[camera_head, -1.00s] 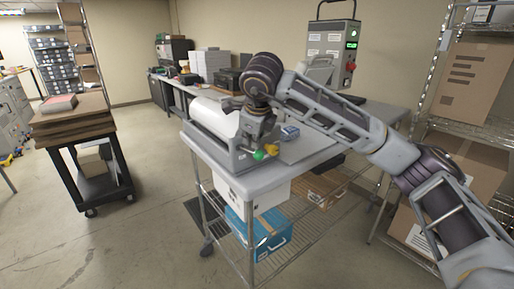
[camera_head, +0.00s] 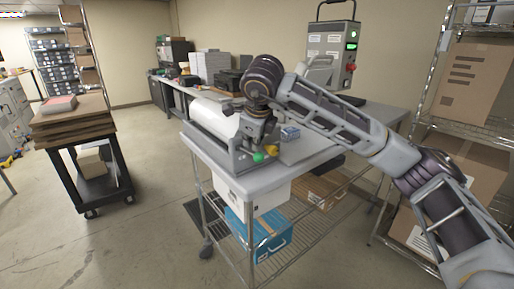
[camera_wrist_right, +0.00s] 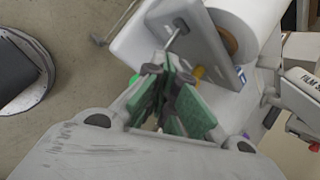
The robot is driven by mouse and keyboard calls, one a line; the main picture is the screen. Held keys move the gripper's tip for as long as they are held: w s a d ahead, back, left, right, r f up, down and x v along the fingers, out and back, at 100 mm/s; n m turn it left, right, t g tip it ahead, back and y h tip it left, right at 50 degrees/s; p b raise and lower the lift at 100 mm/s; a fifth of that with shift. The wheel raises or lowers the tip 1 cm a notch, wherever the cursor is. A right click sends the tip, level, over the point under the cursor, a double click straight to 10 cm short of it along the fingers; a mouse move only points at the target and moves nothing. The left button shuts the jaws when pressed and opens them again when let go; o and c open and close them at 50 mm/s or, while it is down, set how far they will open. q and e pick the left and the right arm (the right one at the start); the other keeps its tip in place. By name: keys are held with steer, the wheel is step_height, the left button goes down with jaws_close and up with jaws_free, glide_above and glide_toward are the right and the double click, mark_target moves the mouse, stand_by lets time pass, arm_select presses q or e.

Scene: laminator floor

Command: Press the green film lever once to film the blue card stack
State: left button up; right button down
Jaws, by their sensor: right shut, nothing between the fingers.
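The laminator with its white film roll (camera_head: 212,117) sits on the grey table. The green knob of the film lever (camera_head: 258,157) shows at the machine's front, beside a yellow knob (camera_head: 272,150). The blue card stack (camera_head: 290,133) lies on the table right of the machine. My right gripper (camera_head: 260,132) points down over the lever area; its fingers are partly hidden by the wrist. In the right wrist view its fingers (camera_wrist_right: 168,78) are shut and empty, with the green knob (camera_wrist_right: 134,79) just left of the tips and the yellow knob (camera_wrist_right: 198,72) to their right. Contact is unclear. My left gripper is out of view.
A grey control box (camera_head: 331,48) with green lights and a red button stands at the table's back. A wire rack with cartons (camera_head: 474,80) is close on the right. A black cart (camera_head: 95,165) stands left, with open floor between it and the table.

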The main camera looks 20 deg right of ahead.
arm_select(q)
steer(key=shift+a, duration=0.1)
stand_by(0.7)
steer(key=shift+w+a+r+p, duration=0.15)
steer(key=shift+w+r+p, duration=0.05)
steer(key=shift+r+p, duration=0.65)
arm_select(e)
steer(key=r, duration=0.1)
steer(key=w+r, duration=0.1)
steer(key=r, duration=0.1)
steer(key=shift+a, duration=0.2)
arm_select(q)
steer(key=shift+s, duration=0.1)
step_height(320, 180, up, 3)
steer(key=p, duration=0.3)
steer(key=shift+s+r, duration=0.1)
arm_select(e)
steer(key=r, duration=0.3)
steer(key=w+r, duration=0.1)
steer(key=shift+a+r, duration=0.25)
steer(key=shift+r, duration=0.15)
